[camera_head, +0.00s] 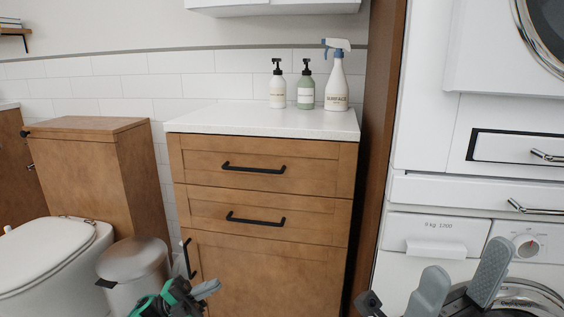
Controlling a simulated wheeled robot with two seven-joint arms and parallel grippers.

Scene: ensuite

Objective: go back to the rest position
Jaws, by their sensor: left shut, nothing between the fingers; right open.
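My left gripper (205,289) shows at the bottom edge, in front of the lower door of the wooden cabinet (262,210). Its grey fingers are together with nothing between them. My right gripper (458,287) is at the bottom right, in front of the washing machine (428,231). Its two grey fingers stand apart and nothing is between them. Most of both arms is below the picture.
Two pump bottles (277,88) (306,90) and a white spray bottle (337,82) stand on the cabinet's white top (235,118). A lidded bin (135,270) and a toilet (50,262) are at the left. Stacked machines fill the right side.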

